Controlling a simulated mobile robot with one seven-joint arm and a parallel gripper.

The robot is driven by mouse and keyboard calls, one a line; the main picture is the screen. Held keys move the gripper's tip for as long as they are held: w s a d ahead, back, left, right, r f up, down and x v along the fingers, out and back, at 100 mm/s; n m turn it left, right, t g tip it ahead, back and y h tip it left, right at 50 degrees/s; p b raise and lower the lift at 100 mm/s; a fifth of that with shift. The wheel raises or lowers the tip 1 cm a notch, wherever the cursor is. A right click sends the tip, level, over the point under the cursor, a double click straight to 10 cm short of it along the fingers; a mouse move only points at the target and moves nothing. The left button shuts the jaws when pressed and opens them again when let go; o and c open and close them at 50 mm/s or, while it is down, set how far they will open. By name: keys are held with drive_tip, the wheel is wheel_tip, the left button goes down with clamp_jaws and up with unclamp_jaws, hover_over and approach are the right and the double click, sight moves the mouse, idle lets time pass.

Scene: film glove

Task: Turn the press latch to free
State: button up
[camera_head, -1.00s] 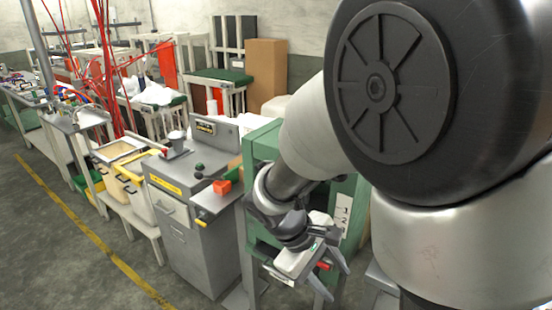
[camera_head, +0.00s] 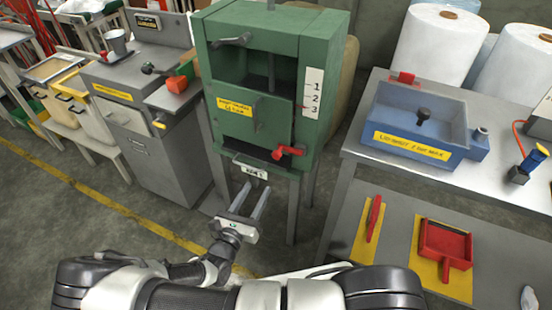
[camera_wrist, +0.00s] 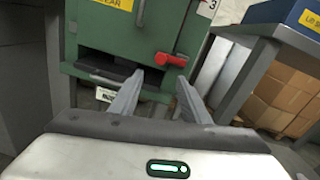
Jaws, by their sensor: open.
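The green press (camera_head: 228,68) stands on legs near the middle of the head view. A red lever (camera_head: 288,151), apparently the latch, sits at the lower right of its front, its handle roughly level. The lever also shows in the wrist view (camera_wrist: 170,60). My gripper (camera_head: 253,194) is open and empty, below and left of the lever in the head view. In the wrist view the open fingers (camera_wrist: 160,84) point at the press's lower front. The lever lies beyond the fingertips, apart from them.
A grey metal cabinet (camera_head: 168,150) stands left of the press. At right, a bench (camera_head: 345,148) carries a blue-grey basin (camera_head: 388,138), with a red dustpan (camera_head: 446,245) on its lower shelf. Floor in front of the press is open.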

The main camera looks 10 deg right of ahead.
sight(275, 157)
drive_tip(key=b+x, duration=0.1)
drive_tip(key=x, duration=1.6)
clamp_jaws()
